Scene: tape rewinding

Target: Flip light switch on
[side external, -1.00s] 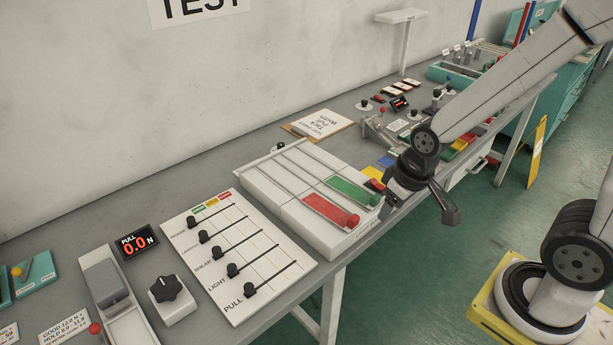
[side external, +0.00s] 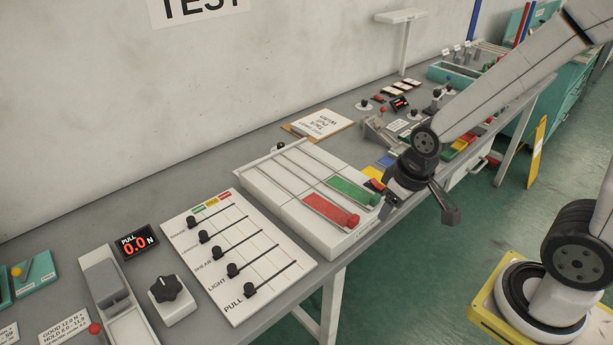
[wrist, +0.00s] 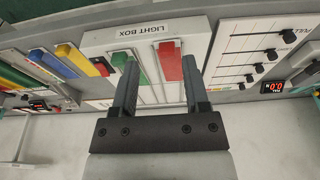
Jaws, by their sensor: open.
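The white light box (side external: 268,190), with a red panel (side external: 330,209) and a green panel (side external: 352,190), lies on the bench. Its "LIGHT BOX" label shows upside down in the wrist view (wrist: 150,32). A small red and black switch-like part (side external: 376,185) sits beside its right end; it also shows in the wrist view (wrist: 103,66). I cannot tell for sure that it is the light switch. My gripper (wrist: 158,65) is open and empty, with its fingers over the red and green panels in the wrist view. In the side view my gripper (side external: 425,200) hangs by the bench's front edge, apart from the box.
A white slider board (side external: 238,258) with several black knobs lies left of the box. A black dial (side external: 168,290) and a force readout (side external: 135,242) are farther left. Coloured blocks (side external: 460,142) stand to the right.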

